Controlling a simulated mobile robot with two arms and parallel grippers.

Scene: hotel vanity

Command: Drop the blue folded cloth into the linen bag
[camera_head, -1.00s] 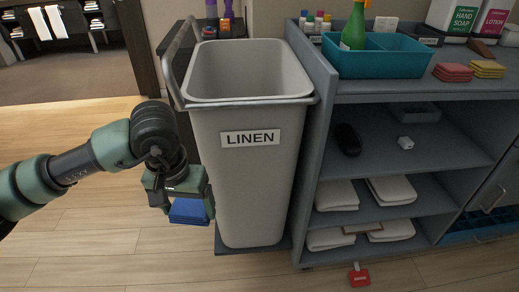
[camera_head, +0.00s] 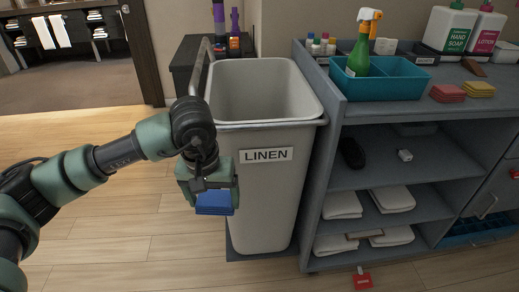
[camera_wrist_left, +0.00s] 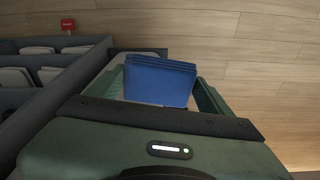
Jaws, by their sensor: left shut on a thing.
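The blue folded cloth (camera_head: 214,203) is held in my left gripper (camera_head: 216,196), in front of the lower left part of the bin and below its rim. The cloth also shows in the left wrist view (camera_wrist_left: 160,82), between the two green fingers. The linen bag is a tall light-grey bin (camera_head: 268,190) with a white LINEN label. Its top is open and the inside that shows looks empty; its bottom is hidden. My right gripper does not show.
A grey cart (camera_head: 330,130) stands right of the bin, with a teal caddy (camera_head: 400,85) and green spray bottle (camera_head: 356,55) on top and folded white towels (camera_head: 393,198) on its shelves. The wooden floor at left is clear.

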